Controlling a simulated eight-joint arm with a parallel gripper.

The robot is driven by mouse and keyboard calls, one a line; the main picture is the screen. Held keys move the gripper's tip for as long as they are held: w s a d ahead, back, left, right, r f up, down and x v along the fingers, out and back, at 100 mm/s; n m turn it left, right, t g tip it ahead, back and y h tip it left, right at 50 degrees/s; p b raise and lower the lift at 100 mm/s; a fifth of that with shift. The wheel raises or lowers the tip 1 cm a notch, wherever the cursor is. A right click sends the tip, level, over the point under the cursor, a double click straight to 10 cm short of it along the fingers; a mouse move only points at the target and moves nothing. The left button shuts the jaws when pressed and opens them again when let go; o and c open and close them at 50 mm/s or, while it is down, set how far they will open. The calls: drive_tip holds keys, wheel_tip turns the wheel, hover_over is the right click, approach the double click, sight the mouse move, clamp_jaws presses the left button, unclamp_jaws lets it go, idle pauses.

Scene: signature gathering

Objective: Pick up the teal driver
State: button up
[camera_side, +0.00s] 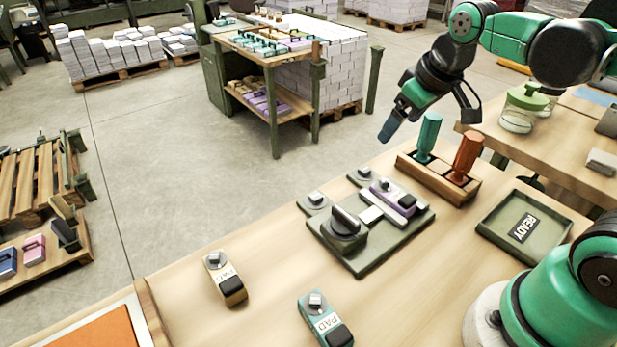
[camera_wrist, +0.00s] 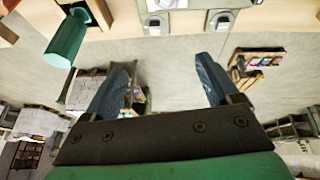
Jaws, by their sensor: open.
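The teal driver (camera_side: 428,136) stands upright, handle up, in a wooden rack (camera_side: 439,178) on the workbench, left of an orange driver (camera_side: 466,156). My gripper (camera_side: 430,122) is open and empty, above and around the back of the rack in the side view; its fingers look apart from the teal driver. In the wrist view the teal driver (camera_wrist: 68,38) is at the upper left, outside the two spread fingers of my gripper (camera_wrist: 160,85). Nothing shows between the fingers there.
A green fixture plate (camera_side: 365,255) with a dark knob and a purple pad sits left of the rack. A READY tray (camera_side: 493,218) lies to the right. A tan pad (camera_side: 225,278) and a teal pad (camera_side: 325,318) lie in front. A lidded jar (camera_side: 519,113) stands behind.

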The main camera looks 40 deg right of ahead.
sight(435, 116)
drive_tip(key=w+d+g, duration=0.1)
drive_tip(key=d, duration=0.3)
drive_tip(key=d+f+n+g, duration=0.1)
drive_tip(key=d+g, duration=0.1)
drive_tip(key=d, duration=0.3)
drive_tip(key=w+d+f+n+g, duration=0.1)
drive_tip(key=d, duration=0.4)
drive_tip(key=shift+w+d+g+y, duration=0.2)
drive_tip(key=shift+w+g+y, duration=0.1)
drive_tip(key=shift+g+y, duration=0.1)
drive_tip(key=shift+f, duration=2.8)
clamp_jaws()
